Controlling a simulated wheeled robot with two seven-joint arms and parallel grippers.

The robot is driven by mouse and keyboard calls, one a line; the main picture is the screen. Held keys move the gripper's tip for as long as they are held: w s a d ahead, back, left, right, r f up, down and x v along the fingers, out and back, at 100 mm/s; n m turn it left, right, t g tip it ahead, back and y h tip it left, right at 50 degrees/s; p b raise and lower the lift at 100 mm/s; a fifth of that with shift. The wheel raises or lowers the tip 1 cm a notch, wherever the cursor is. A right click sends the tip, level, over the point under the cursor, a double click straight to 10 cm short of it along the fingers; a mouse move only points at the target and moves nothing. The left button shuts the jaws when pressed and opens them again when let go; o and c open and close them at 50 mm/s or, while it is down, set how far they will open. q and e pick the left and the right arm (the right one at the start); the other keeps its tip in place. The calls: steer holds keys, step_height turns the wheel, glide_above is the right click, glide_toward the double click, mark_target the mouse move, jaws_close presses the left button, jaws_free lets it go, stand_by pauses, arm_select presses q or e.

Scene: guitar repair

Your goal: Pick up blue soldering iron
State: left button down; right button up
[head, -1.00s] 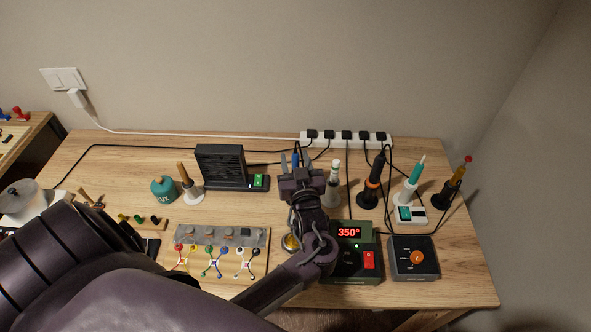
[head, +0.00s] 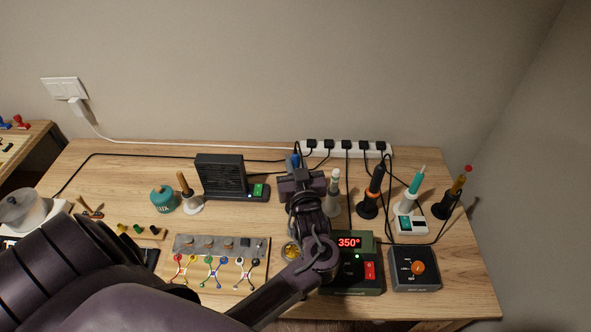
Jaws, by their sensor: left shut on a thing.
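The blue soldering iron (head: 293,162) shows as a small blue part just beyond my left gripper, near the back of the table. My left gripper (head: 298,176) is shut on it. The gripper and wrist hide most of the iron and whatever is below it. My right gripper is not in view.
A white-handled iron (head: 334,184) stands close to the right of the gripper, with orange-black (head: 373,186) and teal (head: 413,186) irons further right. A black fan unit (head: 222,175) is left. The station reading 350° (head: 350,276) is in front; a power strip (head: 350,149) lies behind.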

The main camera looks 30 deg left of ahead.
arm_select(q)
step_height(320, 180, up, 17)
steer(key=b, duration=0.1)
steer(key=shift+f, duration=0.1)
